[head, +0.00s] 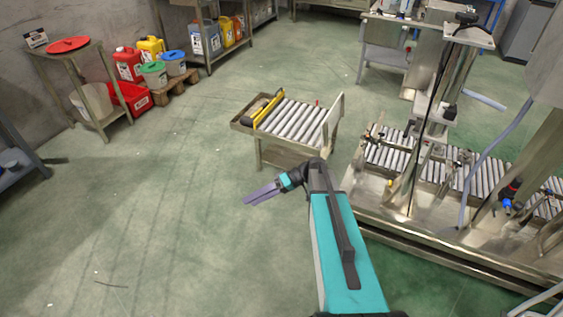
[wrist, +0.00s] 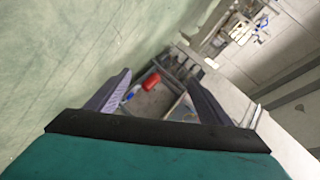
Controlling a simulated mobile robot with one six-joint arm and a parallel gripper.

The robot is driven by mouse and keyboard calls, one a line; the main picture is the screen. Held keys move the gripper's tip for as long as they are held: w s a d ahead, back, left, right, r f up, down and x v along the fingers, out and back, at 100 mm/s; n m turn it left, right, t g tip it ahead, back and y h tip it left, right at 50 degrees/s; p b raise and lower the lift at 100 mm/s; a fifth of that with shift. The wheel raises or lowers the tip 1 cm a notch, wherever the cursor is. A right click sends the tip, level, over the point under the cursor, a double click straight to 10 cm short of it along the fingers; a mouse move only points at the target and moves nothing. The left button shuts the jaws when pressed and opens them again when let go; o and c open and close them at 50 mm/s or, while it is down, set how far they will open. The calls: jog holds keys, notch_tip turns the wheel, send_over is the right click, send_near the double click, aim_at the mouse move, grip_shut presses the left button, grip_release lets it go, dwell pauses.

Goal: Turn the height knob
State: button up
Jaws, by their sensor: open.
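My gripper (head: 262,194) is at the end of my teal arm in the middle of the head view. Its two purple fingers point left over open floor and hold nothing. In the wrist view the fingers (wrist: 157,95) stand wide apart. The steel filling machine (head: 435,90) stands at the right of the head view, well away from my gripper. A dark handle or knob (head: 466,18) sits on top of its column; I cannot tell for sure that it is the height knob. Another black part with a red band (head: 510,189) is lower at the right.
A small roller cart (head: 290,122) stands just beyond my gripper. The machine's roller conveyor (head: 460,172) runs along the right. A side table with a red lid (head: 68,45), canisters (head: 128,64) and shelves line the back left. The floor at left is largely clear.

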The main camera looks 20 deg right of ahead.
jog(key=s+a+f+g+h, duration=0.3)
jog(key=s+a+f, duration=0.4)
jog(key=s+f, duration=0.35)
jog(key=s+a+f+g+h, duration=0.35)
jog(key=s+a+f, duration=0.35)
jog(key=s+f, duration=0.3)
jog(key=s+d+f+m+g+h, duration=0.1)
jog(key=s+d+f+g+h, duration=0.2)
jog(key=s, duration=0.7)
jog(key=s+d+f+m+t+h, duration=0.1)
jog(key=d+f+m+t+h, duration=0.1)
jog(key=d, duration=0.5)
jog(key=shift+s+d+f+m+t+h, duration=0.15)
jog(key=shift+s+f+m+t+h, duration=0.35)
jog(key=shift+h, duration=0.65)
jog(key=shift+w+r, duration=0.1)
jog(key=shift+w, duration=0.05)
